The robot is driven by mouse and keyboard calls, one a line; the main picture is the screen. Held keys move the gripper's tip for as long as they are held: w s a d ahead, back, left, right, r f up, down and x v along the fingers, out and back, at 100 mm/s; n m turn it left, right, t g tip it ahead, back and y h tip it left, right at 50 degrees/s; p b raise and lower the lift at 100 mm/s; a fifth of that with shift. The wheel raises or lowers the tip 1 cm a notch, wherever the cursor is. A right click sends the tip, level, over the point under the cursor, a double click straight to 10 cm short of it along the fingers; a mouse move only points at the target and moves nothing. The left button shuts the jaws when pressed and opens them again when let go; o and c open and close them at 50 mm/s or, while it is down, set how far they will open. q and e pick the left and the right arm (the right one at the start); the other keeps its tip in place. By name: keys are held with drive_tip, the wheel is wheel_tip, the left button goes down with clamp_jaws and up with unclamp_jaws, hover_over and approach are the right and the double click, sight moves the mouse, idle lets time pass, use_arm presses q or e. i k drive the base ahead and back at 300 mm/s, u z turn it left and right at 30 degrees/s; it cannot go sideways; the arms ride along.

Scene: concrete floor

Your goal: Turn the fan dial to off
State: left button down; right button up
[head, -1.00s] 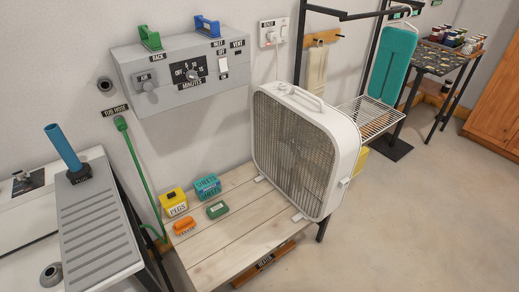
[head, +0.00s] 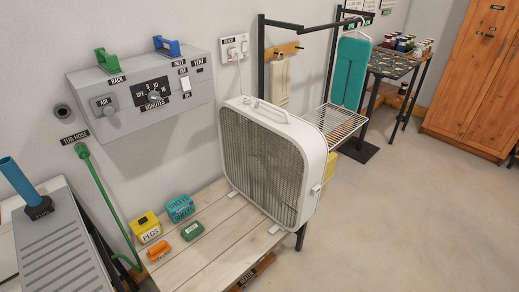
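The white box fan (head: 262,165) stands upright on a pale wooden bench, its grille facing the front left. A small white knob-like part (head: 316,190) sticks out from its right side; it is too small to read a setting, and I cannot tell for sure that it is the fan dial. Neither of my grippers shows in the head view.
The bench (head: 190,250) holds a yellow PEGS box (head: 146,228), a teal box (head: 180,208), an orange item (head: 192,231) and a green item (head: 191,144). A wire rack (head: 335,122) stands behind the fan. Open floor (head: 400,220) lies right of the fan.

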sight(247, 102)
drive_tip(key=z, duration=1.3)
drive_tip(key=i, duration=1.7)
drive_tip(key=u, duration=3.4)
